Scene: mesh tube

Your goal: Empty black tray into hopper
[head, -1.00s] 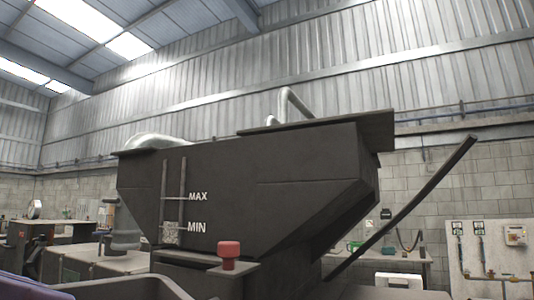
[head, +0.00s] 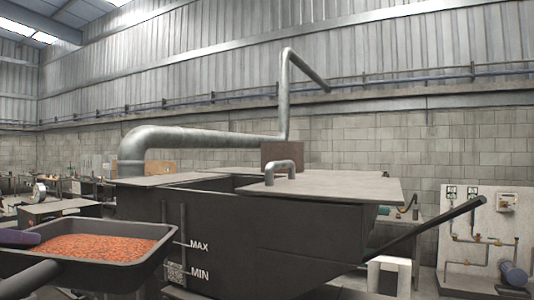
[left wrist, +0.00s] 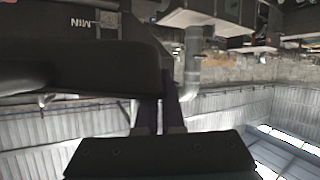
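The black tray (head: 155,252), filled with orange-red pellets (head: 95,246), is held up at the lower left of the head view, in front of and left of the hopper. The dark grey hopper (head: 290,238) has MAX and MIN marks on its front. Its top shows a dark opening (head: 205,184) beside a flat lid with a handle (head: 330,186). My left gripper (head: 18,238) shows as a purple finger at the tray's left side. In the left wrist view its two fingers (left wrist: 160,108) meet the tray's dark edge (left wrist: 80,72) and appear closed on it. My right gripper is not seen.
A thick grey pipe (head: 205,138) runs behind and above the hopper. A slanted dark bar (head: 430,228) sticks out at the hopper's right. A panel with pipes and gauges (head: 480,240) stands at far right. Benches (head: 55,208) stand at the back left.

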